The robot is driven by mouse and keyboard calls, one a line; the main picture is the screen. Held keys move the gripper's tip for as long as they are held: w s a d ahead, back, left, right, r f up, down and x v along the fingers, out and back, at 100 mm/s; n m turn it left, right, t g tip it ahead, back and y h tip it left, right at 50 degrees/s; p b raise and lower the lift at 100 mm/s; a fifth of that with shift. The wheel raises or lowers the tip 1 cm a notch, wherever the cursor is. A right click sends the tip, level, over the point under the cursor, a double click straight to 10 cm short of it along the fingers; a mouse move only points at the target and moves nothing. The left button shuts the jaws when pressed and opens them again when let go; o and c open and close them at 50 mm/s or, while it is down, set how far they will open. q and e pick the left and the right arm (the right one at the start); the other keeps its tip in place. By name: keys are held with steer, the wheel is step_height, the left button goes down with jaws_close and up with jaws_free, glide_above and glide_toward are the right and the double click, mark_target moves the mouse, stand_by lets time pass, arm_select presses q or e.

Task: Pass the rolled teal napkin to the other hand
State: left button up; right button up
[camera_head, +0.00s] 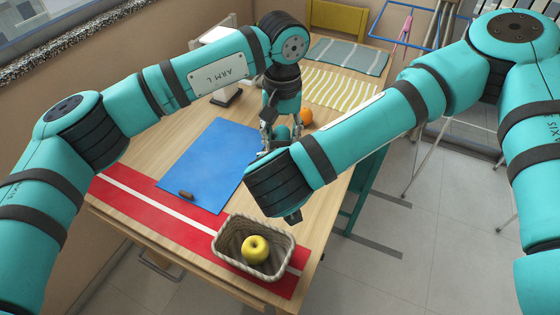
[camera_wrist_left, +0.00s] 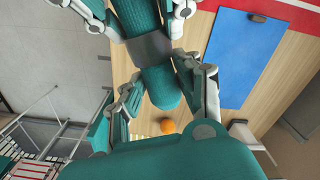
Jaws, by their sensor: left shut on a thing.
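The rolled teal napkin (camera_wrist_left: 160,85) has a dark grey band around it and runs down the middle of the left wrist view. In the head view a small part of the teal roll (camera_head: 282,133) shows between the wrists, above the table. My left gripper (camera_wrist_left: 165,95) is shut on the roll, one finger on each side. My right gripper (camera_wrist_left: 140,18) has its fingers on both sides of the roll's other end; whether they press on it I cannot tell. In the head view my right wrist hides most of that gripper.
On the wooden table lie a blue mat (camera_head: 208,160) with a small dark item (camera_head: 186,194), a red runner (camera_head: 150,208), a basket (camera_head: 225,250) holding a yellow apple (camera_head: 256,248), an orange (camera_head: 306,116), a striped cloth (camera_head: 335,90) and a grey-green cloth (camera_head: 350,56). A drying rack stands at right.

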arm_select(q)
steer(key=shift+d, duration=0.15)
arm_select(e)
steer(key=shift+a, duration=0.15)
steer(key=c, duration=0.4)
arm_select(q)
steer(key=o, duration=1.2)
arm_select(e)
steer(key=shift+c, duration=0.3)
arm_select(q)
steer(key=shift+r, duration=0.1)
